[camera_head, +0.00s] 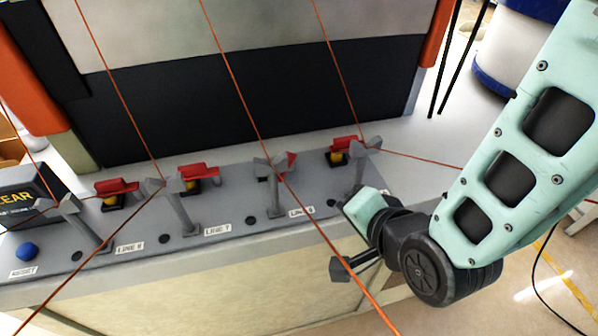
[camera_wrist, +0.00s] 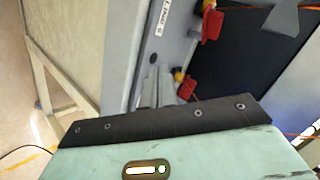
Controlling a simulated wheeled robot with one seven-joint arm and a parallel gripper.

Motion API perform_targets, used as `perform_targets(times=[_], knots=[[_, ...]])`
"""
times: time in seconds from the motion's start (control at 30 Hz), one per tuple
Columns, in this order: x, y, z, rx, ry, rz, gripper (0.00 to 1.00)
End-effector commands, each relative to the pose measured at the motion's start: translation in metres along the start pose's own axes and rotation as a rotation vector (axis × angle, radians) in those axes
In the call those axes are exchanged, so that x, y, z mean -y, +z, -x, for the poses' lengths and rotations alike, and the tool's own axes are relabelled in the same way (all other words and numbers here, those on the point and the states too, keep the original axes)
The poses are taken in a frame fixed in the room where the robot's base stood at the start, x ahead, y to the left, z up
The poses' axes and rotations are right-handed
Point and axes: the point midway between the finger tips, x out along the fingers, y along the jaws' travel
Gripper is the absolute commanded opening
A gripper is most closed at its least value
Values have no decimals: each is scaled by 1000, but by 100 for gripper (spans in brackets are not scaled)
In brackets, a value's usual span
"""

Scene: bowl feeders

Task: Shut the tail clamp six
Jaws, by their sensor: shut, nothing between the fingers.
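Several red-handled tail clamps with yellow parts stand along the grey panel. The clamp behind the label that seems to read LINE 6 (camera_head: 301,212) is tail clamp six (camera_head: 291,161); a grey post partly hides it, so its lever position is unclear. My gripper (camera_head: 352,204) is near the panel's right end, right of and nearer than that clamp, apart from it. In the wrist view two narrow grey forms, seemingly my gripper's fingers (camera_wrist: 158,85), sit close together and empty. Beside them is a red clamp lever (camera_wrist: 187,88); another red lever (camera_wrist: 211,24) is farther up.
Grey posts (camera_head: 275,195) rise in front of the clamps, and orange cords (camera_head: 235,80) stretch across the panel. A blue RESET button (camera_head: 25,251) is at the left. The labels LINE 7 (camera_head: 218,230) and LINE 8 (camera_head: 131,247) lie left. Floor is open at the right.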

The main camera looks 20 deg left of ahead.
Motion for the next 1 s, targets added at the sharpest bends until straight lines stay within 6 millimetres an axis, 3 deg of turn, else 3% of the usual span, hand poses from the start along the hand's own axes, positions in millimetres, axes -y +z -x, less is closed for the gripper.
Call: perform_targets(times=[0.27, 0.6, 1.0], knots=[[-3, 9, -12, -146, -239, -229, 0], [-2, 21, 7, -191, -553, -392, 0], [1, 25, 16, -180, -637, -422, 0]])
